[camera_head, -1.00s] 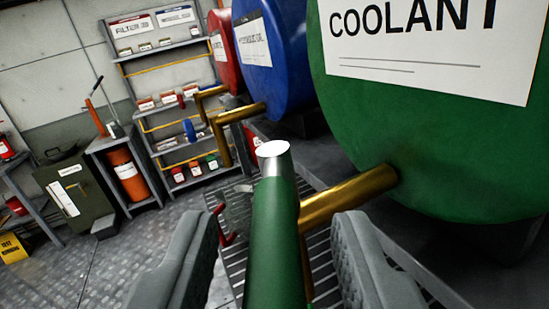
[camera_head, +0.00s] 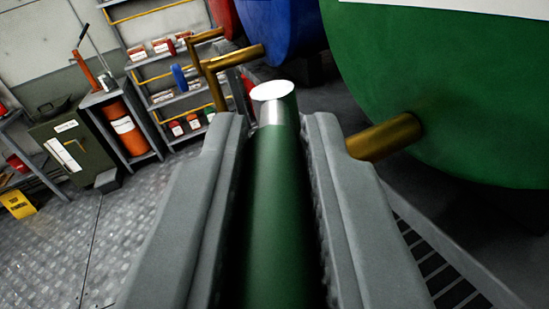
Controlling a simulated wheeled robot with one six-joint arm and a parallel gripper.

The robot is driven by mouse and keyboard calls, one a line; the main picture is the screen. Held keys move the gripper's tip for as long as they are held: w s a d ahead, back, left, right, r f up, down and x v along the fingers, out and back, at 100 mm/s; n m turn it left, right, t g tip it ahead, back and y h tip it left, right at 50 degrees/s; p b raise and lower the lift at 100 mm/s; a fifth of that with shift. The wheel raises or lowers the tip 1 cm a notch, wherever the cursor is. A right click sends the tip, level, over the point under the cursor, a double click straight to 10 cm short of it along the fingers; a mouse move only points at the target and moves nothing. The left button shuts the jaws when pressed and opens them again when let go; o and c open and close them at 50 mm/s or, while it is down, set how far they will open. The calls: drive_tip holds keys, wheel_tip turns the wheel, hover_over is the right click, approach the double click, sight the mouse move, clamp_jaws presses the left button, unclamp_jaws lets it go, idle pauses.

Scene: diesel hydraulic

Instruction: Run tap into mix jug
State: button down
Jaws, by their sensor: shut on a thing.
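A blue drum (camera_head: 283,35) and a red drum (camera_head: 225,15) with brass taps stand beyond. A dark slatted grate (camera_head: 440,275) lies at lower right.

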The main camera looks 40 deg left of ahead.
drive_tip(key=shift+d, duration=0.1)
drive_tip(key=shift+w+d+r+n+g+y, duration=0.1)
drive_tip(key=shift+w+d+n+g+y, duration=0.1)
drive_tip(key=shift+n+g+y, duration=0.3)
drive_tip(key=shift+y, duration=0.3)
drive_tip(key=c, duration=1.4)
unclamp_jaws()
drive_tip(key=shift+o, duration=0.2)
drive_tip(key=shift+s, duration=0.1)
drive_tip(key=v, duration=1.7)
drive_tip(key=shift+s, duration=0.2)
